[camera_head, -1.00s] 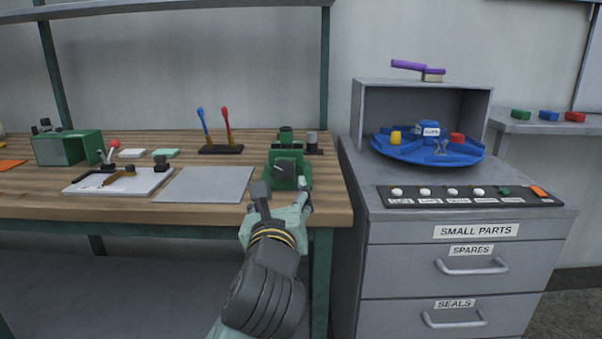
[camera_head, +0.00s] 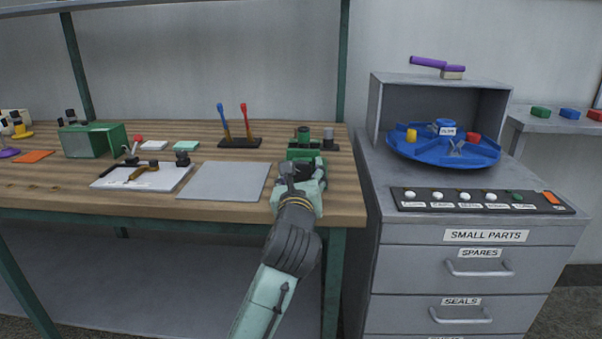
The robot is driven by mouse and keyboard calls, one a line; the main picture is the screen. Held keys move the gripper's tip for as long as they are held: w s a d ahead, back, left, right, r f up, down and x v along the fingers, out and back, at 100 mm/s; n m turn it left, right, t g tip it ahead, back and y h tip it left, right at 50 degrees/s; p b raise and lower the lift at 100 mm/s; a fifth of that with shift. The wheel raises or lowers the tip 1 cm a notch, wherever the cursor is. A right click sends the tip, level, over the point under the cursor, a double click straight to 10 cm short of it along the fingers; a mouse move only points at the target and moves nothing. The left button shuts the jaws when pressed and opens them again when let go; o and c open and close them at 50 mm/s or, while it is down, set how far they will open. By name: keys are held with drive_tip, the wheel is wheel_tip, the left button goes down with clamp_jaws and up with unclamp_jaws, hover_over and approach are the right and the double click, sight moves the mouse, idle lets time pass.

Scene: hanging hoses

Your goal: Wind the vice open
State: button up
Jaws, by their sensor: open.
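My gripper is open. I cannot tell whether a finger touches the vice.
A grey plate (camera_head: 224,180) lies left of the vice, and a small dark and grey fitting (camera_head: 328,140) stands just right of it. A rack with blue and red tools (camera_head: 240,142) is behind. The grey drawer cabinet (camera_head: 470,262) borders the bench on the right.

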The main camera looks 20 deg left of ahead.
drive_tip(key=c, duration=1.1)
drive_tip(key=shift+c, duration=0.2)
